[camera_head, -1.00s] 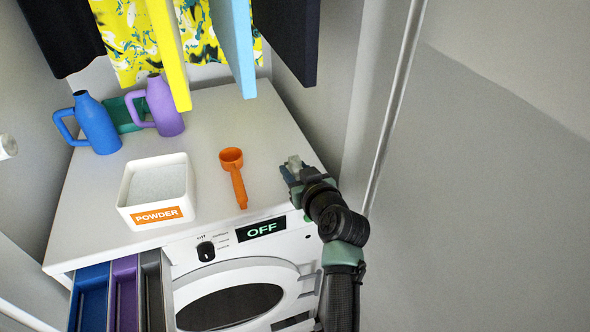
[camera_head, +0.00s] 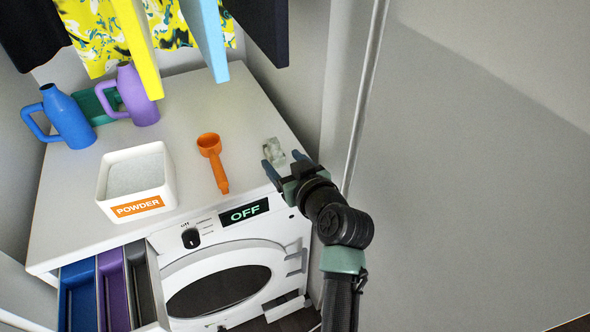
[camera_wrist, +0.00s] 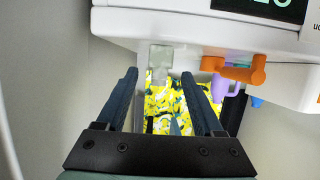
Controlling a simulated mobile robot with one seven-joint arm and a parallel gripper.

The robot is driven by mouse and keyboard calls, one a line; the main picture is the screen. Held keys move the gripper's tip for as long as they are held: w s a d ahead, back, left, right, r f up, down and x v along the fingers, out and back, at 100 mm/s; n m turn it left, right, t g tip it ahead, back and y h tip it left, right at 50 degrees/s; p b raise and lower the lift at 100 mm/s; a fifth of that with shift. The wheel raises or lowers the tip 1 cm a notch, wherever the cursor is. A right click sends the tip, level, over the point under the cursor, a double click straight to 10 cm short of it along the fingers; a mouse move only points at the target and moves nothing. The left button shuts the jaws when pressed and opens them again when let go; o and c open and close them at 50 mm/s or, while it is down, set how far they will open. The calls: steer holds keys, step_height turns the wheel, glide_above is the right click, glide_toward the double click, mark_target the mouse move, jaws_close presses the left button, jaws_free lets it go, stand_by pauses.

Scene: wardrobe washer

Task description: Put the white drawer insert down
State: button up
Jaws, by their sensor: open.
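The white drawer insert (camera_head: 273,151) is a small, pale, partly see-through piece. It rests on the right part of the washer's white top (camera_head: 190,110), near the front corner. In the wrist view, the insert (camera_wrist: 160,62) shows just beyond and between my fingertips. My gripper (camera_head: 283,165) is open and empty, with its two fingers spread at the near side of the insert. In the wrist view, both dark fingers of my gripper (camera_wrist: 158,76) stand wide apart, with a gap to the insert.
An orange scoop (camera_head: 212,160) lies left of the insert. A white powder box (camera_head: 160,199), a blue jug (camera_head: 70,118) and a purple jug (camera_head: 137,95) stand farther left. Clothes (camera_head: 135,45) hang above. Drawers (camera_head: 112,290) stand open at the front left. A wall (camera_head: 340,90) borders the right.

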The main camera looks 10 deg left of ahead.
steer(key=v, duration=0.6)
steer(key=d+r+m+t+h, duration=0.25)
steer(key=r+t, duration=0.55)
steer(key=r, duration=1.9)
steer(key=s+d+r+m+t+h, duration=0.2)
steer(key=s+r+t, duration=0.2)
steer(key=s+r, duration=0.3)
steer(key=s+d+r+m+t+h, duration=0.2)
steer(key=s+r, duration=0.5)
steer(key=r, duration=0.6)
steer(key=shift+s+r+t+h, duration=0.15)
steer(key=shift+s+t+h, duration=0.25)
steer(key=shift+t+h, duration=0.4)
